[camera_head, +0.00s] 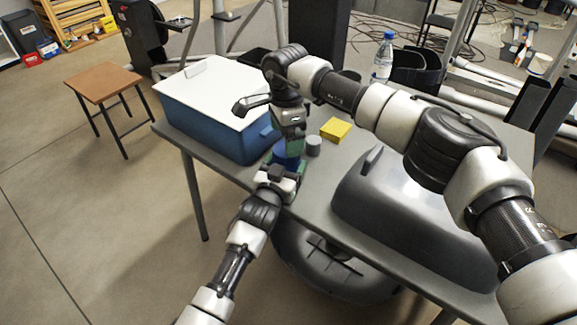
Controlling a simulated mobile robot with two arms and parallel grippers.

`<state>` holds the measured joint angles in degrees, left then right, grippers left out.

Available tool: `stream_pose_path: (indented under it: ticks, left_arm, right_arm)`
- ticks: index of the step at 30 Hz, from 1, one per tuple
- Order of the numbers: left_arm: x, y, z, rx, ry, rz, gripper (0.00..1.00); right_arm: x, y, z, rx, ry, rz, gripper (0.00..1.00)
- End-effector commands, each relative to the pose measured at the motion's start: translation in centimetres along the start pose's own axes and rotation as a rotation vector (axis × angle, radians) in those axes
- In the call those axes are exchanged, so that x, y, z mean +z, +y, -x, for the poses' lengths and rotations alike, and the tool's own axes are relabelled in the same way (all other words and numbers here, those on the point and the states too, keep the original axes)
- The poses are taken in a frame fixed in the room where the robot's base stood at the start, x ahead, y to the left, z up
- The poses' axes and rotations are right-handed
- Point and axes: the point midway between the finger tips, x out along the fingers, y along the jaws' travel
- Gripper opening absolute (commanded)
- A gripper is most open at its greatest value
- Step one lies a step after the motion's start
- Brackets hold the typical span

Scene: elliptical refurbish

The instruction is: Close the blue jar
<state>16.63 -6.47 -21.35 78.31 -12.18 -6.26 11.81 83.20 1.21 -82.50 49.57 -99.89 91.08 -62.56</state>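The blue jar (287,155) stands near the left front edge of the grey table, beside the blue box. My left gripper (286,163) reaches it from the front, low down, with its fingers at the jar's sides; it appears to grip it. My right gripper (290,139) points down directly above the jar, at its top. The jar's top and any lid are hidden by my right gripper, and I cannot tell whether its fingers are shut on something. A small grey cylinder (314,146) stands just right of the jar.
A blue box with a white lid (215,88) fills the table's left part. A yellow block (336,129) lies behind right of the jar. A large dark grey shell (400,215) takes up the right front. A water bottle (383,58) stands at the back beside a black bin (417,66).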

Motion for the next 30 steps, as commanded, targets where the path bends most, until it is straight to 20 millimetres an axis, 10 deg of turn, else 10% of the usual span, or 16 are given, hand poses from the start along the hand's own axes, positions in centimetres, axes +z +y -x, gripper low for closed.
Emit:
stream_pose_path:
  ticks: [8,30]
  left_arm:
    - [0.1,0.0,0.0,0.0,-0.002,0.0,0.08]
    - [0.1,0.0,0.0,0.0,-0.002,0.0,0.08]
  right_arm:
    - [0.1,0.0,0.4,-0.001,-0.001,-0.194,0.92]
    - [0.1,0.0,3.1,0.0,-0.001,-1.589,0.92]
